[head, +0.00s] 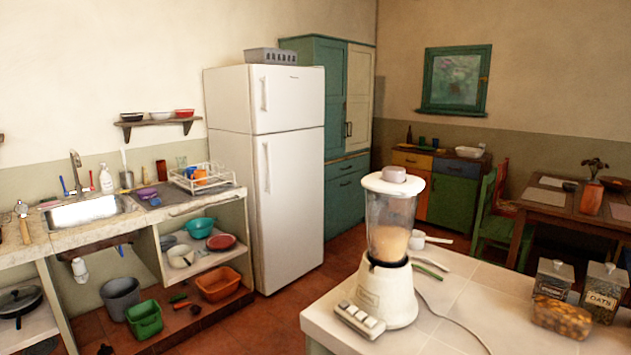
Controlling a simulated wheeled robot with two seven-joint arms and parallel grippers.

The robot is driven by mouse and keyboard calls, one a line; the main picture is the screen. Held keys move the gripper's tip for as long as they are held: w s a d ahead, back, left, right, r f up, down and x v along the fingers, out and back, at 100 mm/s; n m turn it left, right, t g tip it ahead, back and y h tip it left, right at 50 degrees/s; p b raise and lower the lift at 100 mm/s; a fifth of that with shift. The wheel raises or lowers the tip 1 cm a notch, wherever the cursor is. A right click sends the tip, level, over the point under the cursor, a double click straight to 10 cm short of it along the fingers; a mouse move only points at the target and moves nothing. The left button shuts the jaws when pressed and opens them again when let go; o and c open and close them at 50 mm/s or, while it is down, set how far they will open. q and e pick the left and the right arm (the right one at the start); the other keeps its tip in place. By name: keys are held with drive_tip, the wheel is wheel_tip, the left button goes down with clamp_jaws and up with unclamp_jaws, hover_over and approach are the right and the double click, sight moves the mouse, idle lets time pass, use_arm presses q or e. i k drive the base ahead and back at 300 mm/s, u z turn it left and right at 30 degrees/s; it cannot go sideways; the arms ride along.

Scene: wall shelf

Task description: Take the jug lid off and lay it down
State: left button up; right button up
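A blender stands upright on the tiled counter at the lower right, with a cream base (384,292). Its clear jug (390,218) sits on the base and has a pale beige content in its lower part. The white jug lid (393,186) is on top of the jug, with a pinkish-grey cap (394,174) in its middle. Neither of my grippers shows in the head view.
Two labelled jars, one marked oats (600,292), and a brown container (562,317) stand at the right. The counter's middle is mostly clear.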

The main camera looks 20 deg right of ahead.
sight(411, 185)
drive_tip(key=u, duration=0.1)
drive_tip(key=i, duration=0.7)
drive_tip(key=z, duration=1.95)
